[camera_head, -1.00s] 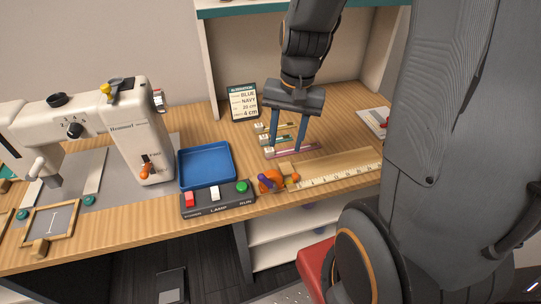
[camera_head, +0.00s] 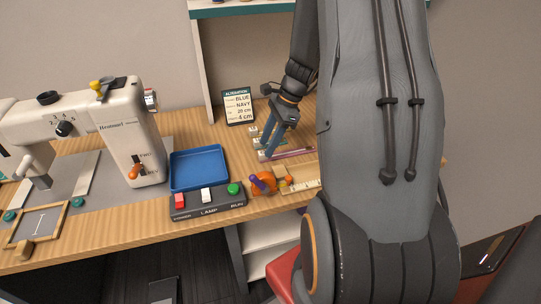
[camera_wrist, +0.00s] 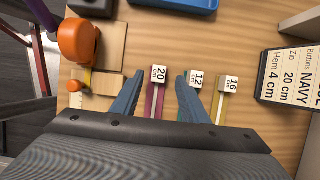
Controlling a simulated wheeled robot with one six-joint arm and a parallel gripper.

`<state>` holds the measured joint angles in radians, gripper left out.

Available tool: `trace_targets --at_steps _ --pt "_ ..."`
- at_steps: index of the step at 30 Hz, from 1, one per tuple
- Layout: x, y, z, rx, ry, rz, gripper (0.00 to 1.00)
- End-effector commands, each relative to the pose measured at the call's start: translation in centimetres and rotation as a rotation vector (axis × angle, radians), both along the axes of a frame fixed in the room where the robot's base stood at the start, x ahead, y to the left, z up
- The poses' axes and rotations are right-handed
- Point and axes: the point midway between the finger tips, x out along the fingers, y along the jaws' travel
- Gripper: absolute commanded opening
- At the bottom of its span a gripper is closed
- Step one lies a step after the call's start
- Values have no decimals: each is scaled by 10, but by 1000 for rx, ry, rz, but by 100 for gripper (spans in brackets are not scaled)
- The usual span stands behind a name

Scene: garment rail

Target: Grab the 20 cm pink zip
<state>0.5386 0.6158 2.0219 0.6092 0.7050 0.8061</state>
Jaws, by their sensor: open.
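The pink zip (camera_wrist: 151,99) lies on the table with its white "20 cm" tag at the top in the wrist view. It also shows in the head view (camera_head: 296,153), partly hidden by my arm. My gripper (camera_wrist: 160,77) is open, with one finger on each side of the pink zip near its tag. The right finger is close to the tag of the green 12 cm zip (camera_wrist: 193,101). In the head view my gripper (camera_head: 268,150) points down over the zips. I cannot tell how far the fingertips are above the table.
An olive 16 cm zip (camera_wrist: 220,109) lies at the right. An orange item (camera_wrist: 80,41) and wooden blocks stand at the left. An alteration card (camera_head: 239,106) reads zip 20 cm. A blue tray (camera_head: 200,168) and button box (camera_head: 208,200) are left of the zips.

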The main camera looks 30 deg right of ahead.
Motion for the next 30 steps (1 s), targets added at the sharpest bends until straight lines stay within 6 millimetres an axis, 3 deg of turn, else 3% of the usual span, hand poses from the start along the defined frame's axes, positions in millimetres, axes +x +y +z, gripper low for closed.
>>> trace_targets --at_steps 6,15,22,30 --pt "1 8 -25 0 1 1 41" --pt "2 9 -29 -1 0 1 41" --pt "2 9 -29 -1 0 2 4" --pt "2 9 -27 -2 -2 2 4"
